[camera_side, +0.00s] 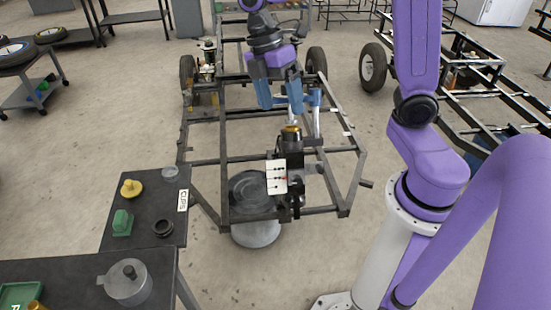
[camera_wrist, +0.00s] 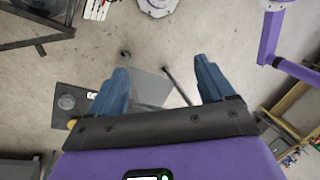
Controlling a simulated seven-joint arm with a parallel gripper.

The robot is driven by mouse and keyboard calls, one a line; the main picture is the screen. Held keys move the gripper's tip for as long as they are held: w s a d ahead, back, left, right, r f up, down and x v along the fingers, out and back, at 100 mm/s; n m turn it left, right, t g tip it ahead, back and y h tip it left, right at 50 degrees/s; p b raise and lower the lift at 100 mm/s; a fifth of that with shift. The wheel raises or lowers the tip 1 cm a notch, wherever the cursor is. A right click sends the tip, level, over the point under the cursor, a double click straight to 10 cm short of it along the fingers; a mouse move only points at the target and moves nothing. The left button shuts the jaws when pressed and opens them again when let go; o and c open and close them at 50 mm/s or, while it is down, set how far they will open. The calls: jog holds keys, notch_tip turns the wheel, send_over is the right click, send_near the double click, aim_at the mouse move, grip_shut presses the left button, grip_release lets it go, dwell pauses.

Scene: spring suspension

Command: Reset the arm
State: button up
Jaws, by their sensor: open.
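My gripper (camera_side: 281,100) hangs over the vehicle frame (camera_side: 228,154) in the side view, with its blue fingers pointing down and spread apart. In the wrist view my gripper (camera_wrist: 165,88) shows two blue fingers wide apart with nothing between them. Below it in the side view stands a black upright assembly (camera_side: 291,142) with a gold-coloured top, mounted on the frame. A white card (camera_side: 277,177) with dark marks is on its front. A pale rod shows just under the fingers; I cannot tell whether they touch it.
A dark table (camera_side: 145,235) at the left carries a yellow part (camera_side: 131,189), a green part (camera_side: 122,223), a black ring (camera_side: 163,228) and a CLIPS label (camera_side: 183,200). A second frame (camera_side: 490,85) is at the right.

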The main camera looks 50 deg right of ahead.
jog(key=s+f+m+t, duration=0.1)
jog(key=s+f+m, duration=0.1)
jog(key=s, duration=0.6)
jog(key=s+f+m+t, duration=0.2)
jog(key=s, duration=0.6)
jog(key=shift+s+t, duration=0.3)
jog(key=shift+s, duration=0.05)
